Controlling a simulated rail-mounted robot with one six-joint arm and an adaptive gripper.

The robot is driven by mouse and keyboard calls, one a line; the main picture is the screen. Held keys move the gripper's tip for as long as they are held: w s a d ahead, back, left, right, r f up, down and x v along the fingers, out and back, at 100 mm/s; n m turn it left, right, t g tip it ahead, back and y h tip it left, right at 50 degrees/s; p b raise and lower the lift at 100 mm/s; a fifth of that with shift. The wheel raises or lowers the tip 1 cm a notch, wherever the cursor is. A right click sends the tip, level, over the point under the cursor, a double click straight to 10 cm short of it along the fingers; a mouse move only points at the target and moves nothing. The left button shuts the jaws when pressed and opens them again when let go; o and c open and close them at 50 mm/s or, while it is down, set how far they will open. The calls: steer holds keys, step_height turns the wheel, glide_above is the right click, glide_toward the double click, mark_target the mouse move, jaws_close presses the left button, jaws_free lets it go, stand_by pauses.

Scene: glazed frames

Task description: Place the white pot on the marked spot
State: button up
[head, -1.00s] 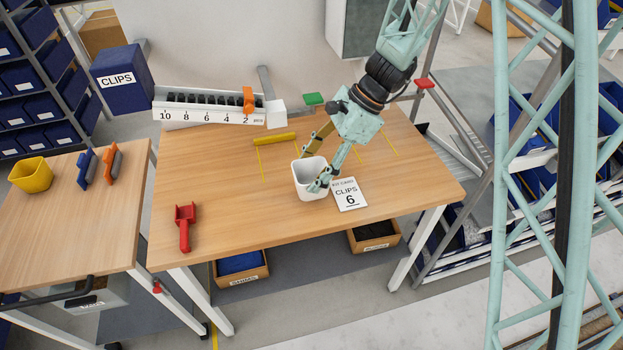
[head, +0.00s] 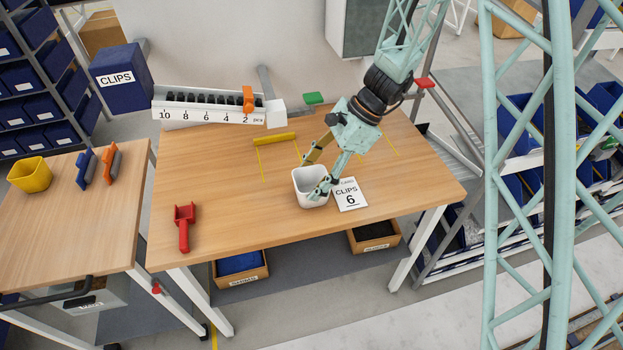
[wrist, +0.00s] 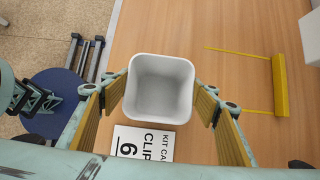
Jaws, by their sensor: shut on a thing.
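The white pot (head: 302,189) is a square, open-topped container near the middle of the workbench, beside the kit card. In the wrist view the pot (wrist: 160,113) looks empty inside. My gripper (head: 314,178) is shut on it, with one finger on each of two opposite sides, as the wrist view (wrist: 161,97) shows. I cannot tell whether its base touches the table. Yellow lines with a raised yellow bar (head: 275,138) mark an area behind and left of the pot; the bar (wrist: 280,85) is right of the pot in the wrist view. More yellow lines (head: 391,145) lie further right.
The kit card (head: 349,194) reading "CLIPS 6" lies right of the pot. A red scoop (head: 184,226) lies at the left. A white numbered rack (head: 208,112) with an orange slider stands at the back left. The front middle of the bench (head: 250,225) is clear.

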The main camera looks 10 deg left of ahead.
steer(key=shift+f, duration=0.2)
steer(key=o, duration=0.9)
steer(key=shift+r, duration=0.2)
steer(key=shift+r, duration=0.15)
steer(key=shift+p+v, duration=0.75)
steer(key=shift+v, duration=5.1)
